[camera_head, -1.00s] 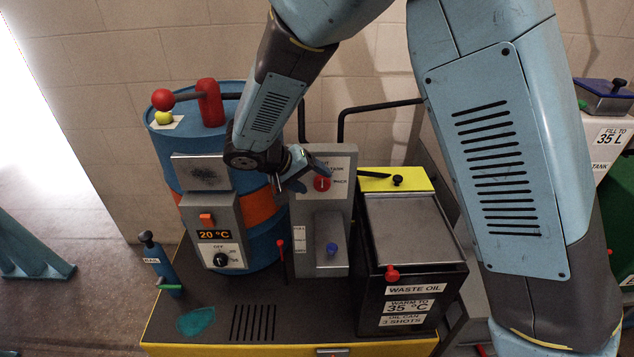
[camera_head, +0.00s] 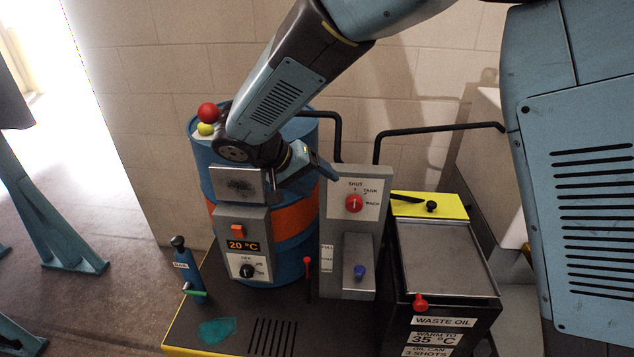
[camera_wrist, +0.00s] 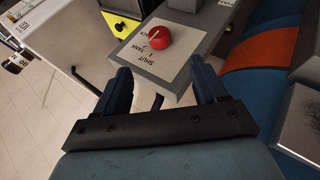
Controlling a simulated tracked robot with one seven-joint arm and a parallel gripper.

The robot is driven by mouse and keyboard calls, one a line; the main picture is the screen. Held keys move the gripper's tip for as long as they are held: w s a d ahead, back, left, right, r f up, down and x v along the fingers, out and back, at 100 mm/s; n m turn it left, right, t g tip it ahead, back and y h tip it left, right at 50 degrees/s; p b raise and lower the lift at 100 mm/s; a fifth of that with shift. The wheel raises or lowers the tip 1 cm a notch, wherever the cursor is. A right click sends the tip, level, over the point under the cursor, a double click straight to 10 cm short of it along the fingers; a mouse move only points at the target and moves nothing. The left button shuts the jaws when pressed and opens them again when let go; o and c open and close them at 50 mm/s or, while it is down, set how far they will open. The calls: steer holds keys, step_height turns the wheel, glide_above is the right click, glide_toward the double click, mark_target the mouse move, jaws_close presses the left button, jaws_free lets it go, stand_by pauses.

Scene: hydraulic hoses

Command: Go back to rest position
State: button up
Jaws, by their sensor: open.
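My gripper (camera_head: 311,164) is open and empty in the head view, in front of the blue drum (camera_head: 293,213) and left of the grey valve panel (camera_head: 377,205). In the wrist view my gripper (camera_wrist: 160,90) has its two dark blue fingers spread apart, with nothing between them. The red knob (camera_head: 354,203) sits on the panel's white label, marked SHUT, TANK and PACK. In the wrist view the red knob (camera_wrist: 159,37) lies beyond the fingertips, apart from them. My arm covers part of the drum's top.
A heater box (camera_head: 241,243) on the drum reads 20 °C. A black waste oil box (camera_head: 440,310) stands right of the panel. A red ball handle (camera_head: 208,112), a blue bail pump (camera_head: 187,268) and black pipes (camera_head: 440,131) are nearby. Open floor (camera_head: 120,200) lies left.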

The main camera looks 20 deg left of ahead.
steer(key=w+d+r+m+g+y, duration=0.1)
steer(key=d+r, duration=0.3)
steer(key=d, duration=0.5)
steer(key=d+r+m+g+y, duration=0.1)
steer(key=d+r, duration=0.2)
steer(key=d, duration=0.5)
steer(key=w+d+r+g+y, duration=0.15)
steer(key=d+r, duration=0.25)
steer(key=d, duration=0.5)
steer(key=s+d+r+m+t+y, duration=0.2)
steer(key=s+d+r, duration=0.2)
steer(key=s+d, duration=1)
steer(key=shift+d+t, duration=0.35)
steer(key=shift+d, duration=1.5)
steer(key=shift+s+y, duration=0.1)
steer(key=shift+y, duration=0.15)
